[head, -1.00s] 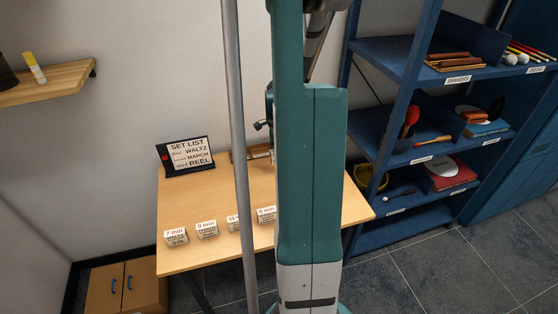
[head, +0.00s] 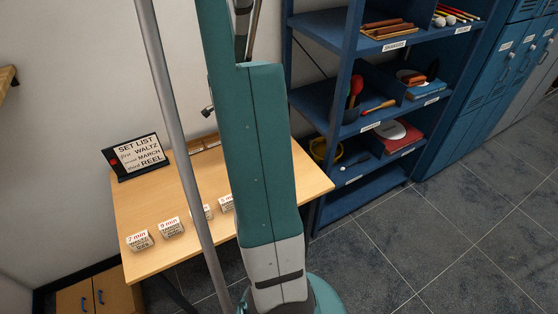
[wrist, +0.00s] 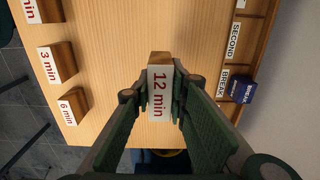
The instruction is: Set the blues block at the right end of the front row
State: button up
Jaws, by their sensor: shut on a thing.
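In the wrist view my gripper (wrist: 160,92) is shut on a wooden block with a white tag reading "12 min" in red (wrist: 159,93). The block is over the table; no title shows on it, so I cannot tell from this view whether it is the blues block. In the head view my arm hides the gripper and this block. A row of tagged blocks stands along the table's front edge, including one at the left end (head: 140,241) and another beside it (head: 171,228). The wrist view shows blocks tagged "3 min" (wrist: 57,62) and "6 min" (wrist: 74,105).
A wooden rack (wrist: 268,28) with "SECOND" and "BREAK" labels lies along the wall side, with a dark blue "BREAK" block (wrist: 242,90) there. A set list sign (head: 139,156) stands at the table's back left. Blue shelves (head: 370,115) stand right of the table (head: 312,181).

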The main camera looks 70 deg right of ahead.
jog(key=s, duration=3)
jog(key=shift+s+d+r, duration=0.15)
jog(key=shift+s+d, duration=0.2)
jog(key=shift+d, duration=0.1)
jog(key=b, duration=0.1)
send_over(304, 175)
jog(key=shift+f, duration=3.15)
jog(key=shift+a, duration=0.1)
jog(key=shift+f+b, duration=0.4)
jog(key=shift+f, duration=1.5)
jog(key=shift+f, duration=0.2)
jog(key=o, duration=0.9)
